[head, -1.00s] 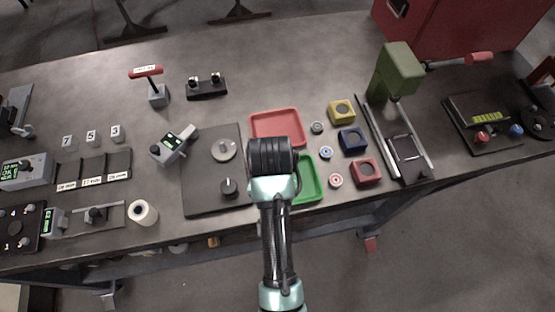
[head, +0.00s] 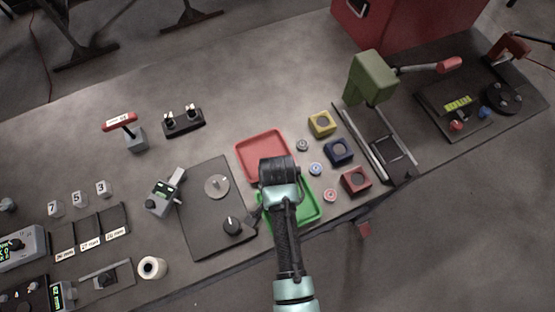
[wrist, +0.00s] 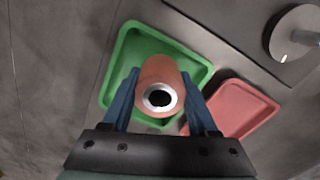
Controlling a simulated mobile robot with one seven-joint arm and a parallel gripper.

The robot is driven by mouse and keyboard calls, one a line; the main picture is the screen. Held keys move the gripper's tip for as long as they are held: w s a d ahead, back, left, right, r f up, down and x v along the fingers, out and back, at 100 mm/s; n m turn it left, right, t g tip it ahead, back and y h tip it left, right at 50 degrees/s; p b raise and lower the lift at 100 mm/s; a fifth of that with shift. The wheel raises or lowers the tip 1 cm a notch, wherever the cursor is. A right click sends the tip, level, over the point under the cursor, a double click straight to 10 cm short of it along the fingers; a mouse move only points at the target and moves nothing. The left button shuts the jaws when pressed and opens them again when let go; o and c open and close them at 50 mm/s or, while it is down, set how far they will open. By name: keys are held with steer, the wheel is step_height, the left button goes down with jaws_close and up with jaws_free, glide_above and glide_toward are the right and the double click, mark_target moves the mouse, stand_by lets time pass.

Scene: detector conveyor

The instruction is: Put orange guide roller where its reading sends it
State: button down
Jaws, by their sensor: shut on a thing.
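The orange guide roller (wrist: 158,73) is between the blue fingers of my gripper (wrist: 160,100) in the wrist view, its metal-ringed end with a dark bore facing the camera. My gripper is shut on it. In the wrist view the roller overlaps the green tray (wrist: 123,57); the red tray (wrist: 245,105) is to the right. In the head view my arm covers part of the green tray (head: 313,197), with the red tray (head: 262,143) behind it; the roller is hidden there. The detector with a small display (head: 163,195) stands left of the trays; its reading is too small to make out.
A dark plate with a disc (head: 216,186) and a black knob (head: 231,224) lies left of the trays. The table's back middle is clear.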

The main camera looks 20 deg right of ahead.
steer(key=shift+f, duration=0.9)
steer(key=shift+f, duration=0.1)
steer(key=shift+c, duration=0.8)
jaws_free()
steer(key=shift+f, duration=0.1)
